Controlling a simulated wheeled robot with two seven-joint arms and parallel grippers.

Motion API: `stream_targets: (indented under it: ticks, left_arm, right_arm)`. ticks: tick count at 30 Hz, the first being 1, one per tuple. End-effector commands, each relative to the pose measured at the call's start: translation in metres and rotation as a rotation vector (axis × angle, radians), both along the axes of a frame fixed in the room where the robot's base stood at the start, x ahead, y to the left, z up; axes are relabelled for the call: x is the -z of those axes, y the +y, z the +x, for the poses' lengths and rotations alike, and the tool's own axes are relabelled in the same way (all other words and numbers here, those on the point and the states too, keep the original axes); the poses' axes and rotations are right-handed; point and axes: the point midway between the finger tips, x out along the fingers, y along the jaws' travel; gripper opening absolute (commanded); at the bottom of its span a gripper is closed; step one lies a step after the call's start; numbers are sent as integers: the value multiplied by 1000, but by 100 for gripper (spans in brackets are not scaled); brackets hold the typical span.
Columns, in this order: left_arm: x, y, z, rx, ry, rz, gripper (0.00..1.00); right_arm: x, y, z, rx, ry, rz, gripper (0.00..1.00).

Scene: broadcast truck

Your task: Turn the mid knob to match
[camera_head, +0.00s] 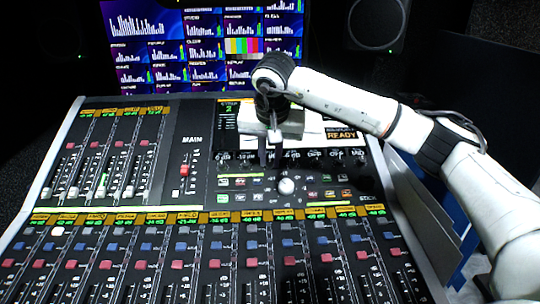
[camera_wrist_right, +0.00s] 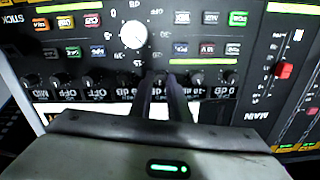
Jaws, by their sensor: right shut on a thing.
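A row of small dark knobs with white labels runs below the small display on the mixing console (camera_head: 200,190). My right gripper (camera_head: 268,158) comes down over this row in the head view and hides part of it. In the right wrist view, where the console appears upside down, my right gripper's two dark fingers (camera_wrist_right: 161,84) are shut on one knob near the middle of the row (camera_wrist_right: 160,77). The fingers hide much of that knob, and its pointer cannot be read. My left gripper is not in view.
A large white knob (camera_head: 286,186) sits just below the row, among lit buttons. Faders (camera_head: 100,180) stand at the left, and a red main fader (camera_head: 184,170) is closer. A monitor (camera_head: 200,45) and a speaker (camera_head: 377,22) are behind. The display partly shows "READY" (camera_head: 341,138).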

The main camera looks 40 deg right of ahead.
Motion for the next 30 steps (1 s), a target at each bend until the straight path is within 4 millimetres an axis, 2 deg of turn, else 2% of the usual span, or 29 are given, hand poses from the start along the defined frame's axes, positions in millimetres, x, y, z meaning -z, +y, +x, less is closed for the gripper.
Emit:
stream_targets:
  ticks: [18, 30]
  left_arm:
    - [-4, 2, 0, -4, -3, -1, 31]
    - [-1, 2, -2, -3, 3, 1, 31]
  right_arm:
    - [0, -1, -1, 517, -115, 188, 0]
    - [0, -1, -2, 749, -166, 271, 0]
